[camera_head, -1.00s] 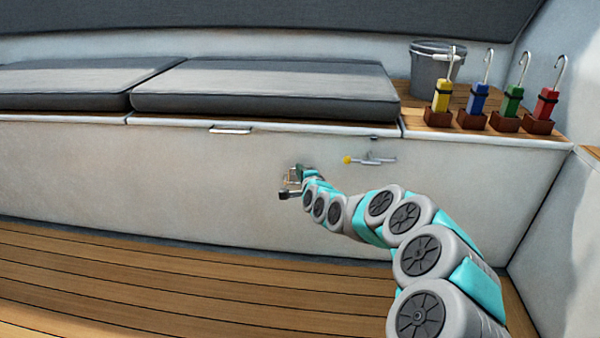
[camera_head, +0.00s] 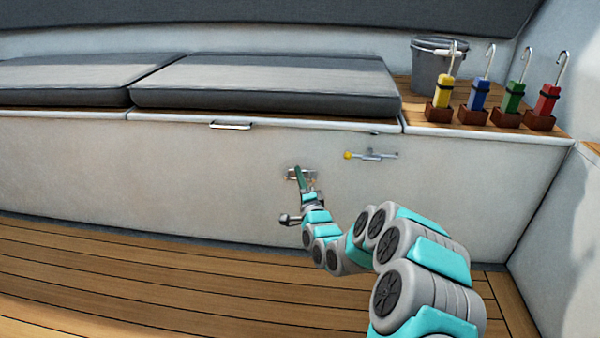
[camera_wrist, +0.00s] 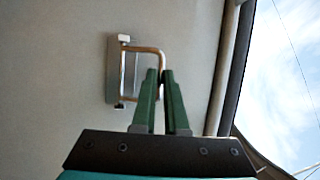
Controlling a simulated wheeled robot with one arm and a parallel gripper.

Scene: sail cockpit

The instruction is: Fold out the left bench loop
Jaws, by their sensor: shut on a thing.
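The bench loop is a small copper-coloured metal bar on a grey plate, fixed to the pale bench front. It is small in the head view (camera_head: 312,175) and clearer in the wrist view (camera_wrist: 147,50), where it reaches out from two hinge blocks to the right of the plate. My gripper (camera_wrist: 160,76), with green fingers, is shut on the loop's outer side. In the head view my gripper (camera_head: 298,172) is at the loop, its fingers pointing up, and partly hides it. The loop's exact angle to the plate is hard to tell.
A latch with a yellow knob (camera_head: 370,155) sits right of the loop. A silver handle (camera_head: 231,126) is above left, below the grey cushion (camera_head: 265,84). A bucket (camera_head: 433,68) and several coloured hook-topped items in brown holders stand on the bench's right end. The wooden floor (camera_head: 130,285) is clear.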

